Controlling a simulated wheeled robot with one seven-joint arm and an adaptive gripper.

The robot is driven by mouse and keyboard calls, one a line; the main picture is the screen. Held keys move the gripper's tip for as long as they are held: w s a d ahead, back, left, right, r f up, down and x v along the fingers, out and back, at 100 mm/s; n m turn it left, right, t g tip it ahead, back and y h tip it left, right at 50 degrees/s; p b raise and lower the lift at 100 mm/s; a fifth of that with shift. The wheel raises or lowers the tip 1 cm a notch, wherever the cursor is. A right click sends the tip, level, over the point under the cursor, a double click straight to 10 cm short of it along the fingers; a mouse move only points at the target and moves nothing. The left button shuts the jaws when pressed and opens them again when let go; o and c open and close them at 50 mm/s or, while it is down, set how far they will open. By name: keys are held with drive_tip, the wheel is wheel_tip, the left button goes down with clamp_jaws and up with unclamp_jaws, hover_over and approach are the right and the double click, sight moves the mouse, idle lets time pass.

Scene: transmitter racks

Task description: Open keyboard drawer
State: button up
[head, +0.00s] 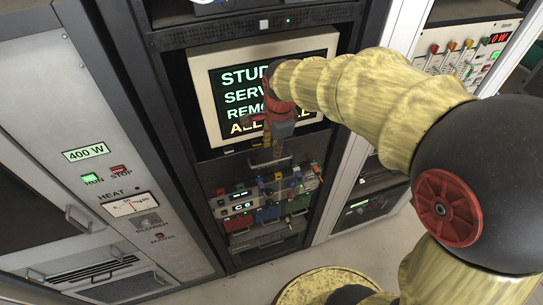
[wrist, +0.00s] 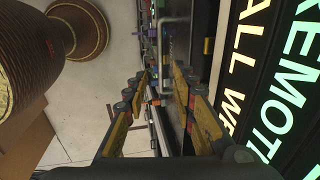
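A dark drawer front with a light metal bar handle (head: 283,162) sits in the rack just below the screen. It appears to be the keyboard drawer, and it looks closed. The handle also shows in the wrist view (wrist: 163,48), ahead of the fingertips. The handle seems beyond the fingertips; whether anything touches is unclear.
A cream-framed screen (head: 232,100) with large text is behind my gripper. Below the drawer is a panel of coloured connectors and switches (head: 265,195). A grey 400 W cabinet (head: 90,180) stands at left, another rack (head: 372,205) at right. Some floor is clear in front.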

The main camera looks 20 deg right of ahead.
sight(272, 163)
drive_tip(key=shift+w+f, duration=0.25)
drive_tip(key=shift+f, duration=1.05)
drive_tip(key=shift+w+f, duration=0.3)
drive_tip(key=shift+f, duration=0.95)
drive_tip(key=shift+w+f, duration=0.25)
drive_tip(key=shift+f, duration=1.05)
drive_tip(key=shift+c, duration=1.3)
drive_tip(key=c, duration=0.4)
clamp_jaws()
drive_tip(key=shift+s, duration=0.1)
